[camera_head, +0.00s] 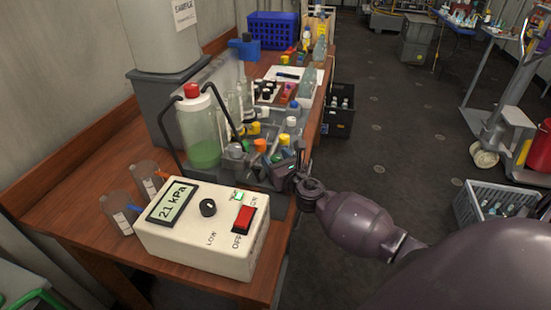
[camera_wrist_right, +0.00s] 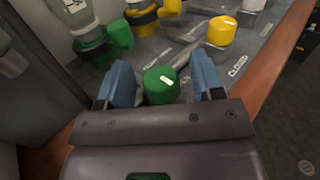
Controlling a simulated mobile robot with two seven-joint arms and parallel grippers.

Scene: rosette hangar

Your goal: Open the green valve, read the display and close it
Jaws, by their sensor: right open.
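A green valve knob (camera_wrist_right: 162,85) with a white mark sits between the two blue finger pads of my right gripper (camera_wrist_right: 167,83) in the right wrist view. The gripper is open around it; I cannot tell whether the pads touch it. In the head view my right gripper (camera_head: 284,165) is at the front right of the valve rack and partly hides the knobs there. The display (camera_head: 172,203) on the white box (camera_head: 195,243) reads 21 kPa. My left gripper is not in view.
Another green knob (camera_wrist_right: 120,34) and a yellow knob (camera_wrist_right: 221,30) stand close by. A large bottle with green liquid (camera_head: 202,130) stands behind the box, with a red switch (camera_head: 244,218) on the box. A crate (camera_head: 490,200) is on the floor at right.

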